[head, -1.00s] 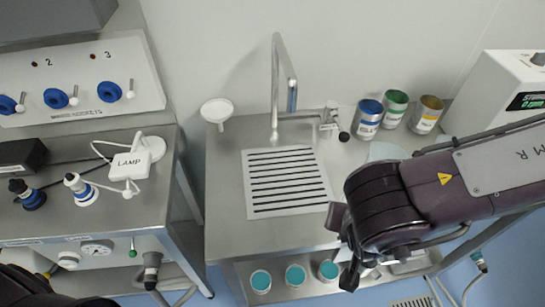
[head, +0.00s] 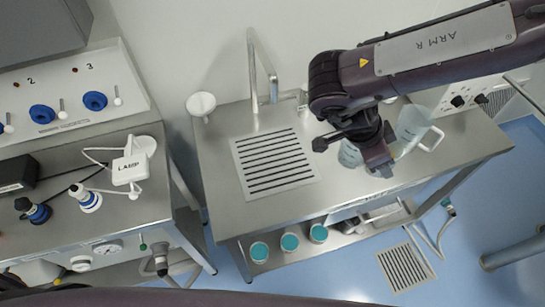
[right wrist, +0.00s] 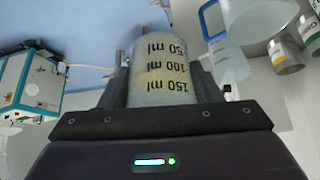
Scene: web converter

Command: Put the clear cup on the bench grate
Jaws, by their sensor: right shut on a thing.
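The clear cup (right wrist: 160,72), with black ml markings, is between the fingers of my right gripper (right wrist: 160,88) in the right wrist view. In the head view my right gripper (head: 352,150) is over the right part of the steel bench and shut on the cup (head: 349,154), which it partly hides. I cannot tell whether the cup's base touches the bench. The bench grate (head: 275,163), a pale plate with dark slots, lies bare to the left of the gripper. My left gripper is out of view.
A tap (head: 253,75) and white funnel (head: 201,104) are behind the grate. Teal-topped jars (head: 290,242) sit on the lower shelf.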

